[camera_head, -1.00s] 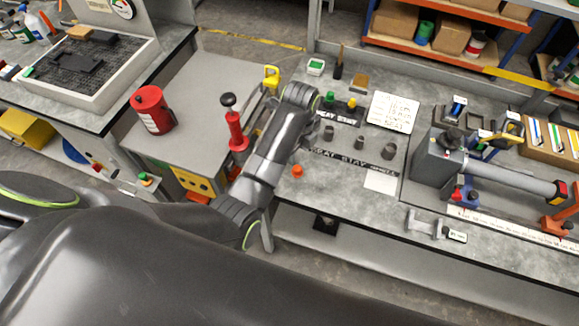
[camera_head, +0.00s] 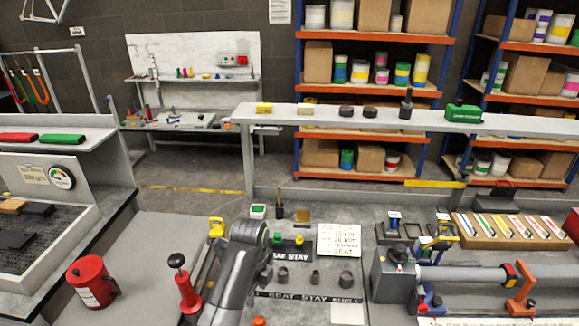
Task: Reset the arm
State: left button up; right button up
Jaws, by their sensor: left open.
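My left arm rises from the bottom of the head view over the left end of the grey bench. Its gripper (camera_head: 265,274) is at the arm's far end, mostly hidden by the wrist, beside the "seat stay" strip, and nothing shows held in it. My right gripper is not in view.
A red can (camera_head: 93,282) and a red hand pump (camera_head: 185,285) stand left of the arm. Small grey cylinders (camera_head: 315,277) and a white note card (camera_head: 339,240) are to its right. A clamp fixture with a grey tube (camera_head: 460,275) fills the bench's right side.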

pick_arm(q)
jog(key=s+a+f+n+t, duration=0.1)
jog(key=s+a+f+n, duration=0.3)
jog(key=s+a+n, duration=0.3)
jog(key=s+a+f+n+t, duration=0.1)
jog(key=s+a+f+n, duration=0.3)
jog(key=s, duration=0.5)
jog(key=s+a+r+n+t+y, duration=0.1)
jog(key=s+a+r+n, duration=0.2)
jog(key=s+n, duration=0.4)
jog(key=s+a+r+n+t+y, duration=0.1)
jog(key=s+a+r+n, duration=0.3)
jog(key=s, duration=0.5)
notch_tip(320, 180, down, 32)
jog(key=a+n+g+b, duration=0.1)
jog(key=g+b, duration=0.1)
jog(key=b, duration=0.6)
jog(key=s+f+b, duration=0.3)
jog(key=s+f, duration=0.4)
jog(key=f, duration=0.5)
jog(key=s+d+f+h+b, duration=0.1)
jog(key=s+f+b, duration=0.2)
jog(key=s+f, duration=0.5)
notch_tip(320, 180, down, 4)
jog(key=shift+s+r+g, duration=0.15)
jog(key=shift+s+g, duration=0.05)
jog(key=shift+g, duration=0.2)
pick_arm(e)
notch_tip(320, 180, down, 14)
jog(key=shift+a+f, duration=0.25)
